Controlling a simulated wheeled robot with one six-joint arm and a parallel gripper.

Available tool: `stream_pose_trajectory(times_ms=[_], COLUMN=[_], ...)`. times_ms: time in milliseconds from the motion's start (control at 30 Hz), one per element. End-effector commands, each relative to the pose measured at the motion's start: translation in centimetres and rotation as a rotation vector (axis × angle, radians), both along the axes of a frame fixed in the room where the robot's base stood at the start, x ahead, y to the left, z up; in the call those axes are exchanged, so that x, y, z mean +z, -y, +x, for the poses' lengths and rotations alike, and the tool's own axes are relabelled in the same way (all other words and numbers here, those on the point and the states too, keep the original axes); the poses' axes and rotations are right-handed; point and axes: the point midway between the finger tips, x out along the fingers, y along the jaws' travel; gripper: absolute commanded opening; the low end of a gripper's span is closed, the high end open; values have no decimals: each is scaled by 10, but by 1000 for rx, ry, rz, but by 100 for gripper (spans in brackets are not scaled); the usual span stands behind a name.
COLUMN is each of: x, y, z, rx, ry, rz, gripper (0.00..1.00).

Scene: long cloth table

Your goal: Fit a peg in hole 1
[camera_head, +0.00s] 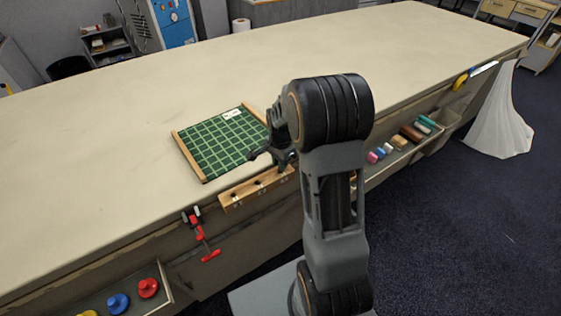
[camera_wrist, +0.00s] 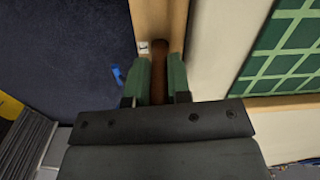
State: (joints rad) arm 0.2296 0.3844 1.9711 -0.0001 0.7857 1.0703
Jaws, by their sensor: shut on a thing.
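The wooden peg block (camera_head: 247,194) lies along the table's near edge, with dark holes and small labels on it. It also shows at the top of the wrist view (camera_wrist: 150,18), with one white label (camera_wrist: 143,46) whose mark is too small to read. My gripper (camera_head: 280,158) is over the right part of the block in the head view. In the wrist view, its two green fingers (camera_wrist: 159,82) are shut on a brown peg (camera_wrist: 159,70). The peg's lower end is hidden, so I cannot tell whether it is in a hole. Hole 1 cannot be made out clearly.
A green gridded mat (camera_head: 222,142) with wooden edge strips lies behind the block. A red clamp (camera_head: 205,240) hangs on the table edge at left. Open trays with coloured pieces (camera_head: 385,150) and knobs (camera_head: 118,303) sit below the edge. The tabletop (camera_head: 400,55) beyond is clear.

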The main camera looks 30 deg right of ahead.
Motion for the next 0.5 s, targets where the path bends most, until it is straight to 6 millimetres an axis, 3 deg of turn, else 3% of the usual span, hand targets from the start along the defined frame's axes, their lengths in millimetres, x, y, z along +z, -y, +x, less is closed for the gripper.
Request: stream_pose_trajectory(times_ms=[67,100,300,500], x=[-4,-3,-3,-3], y=[0,0,0,0], z=[0,0,0,0], rx=[0,0,0,0], ry=[0,0,0,0], rz=[0,0,0,0], gripper=[0,20,39,44])
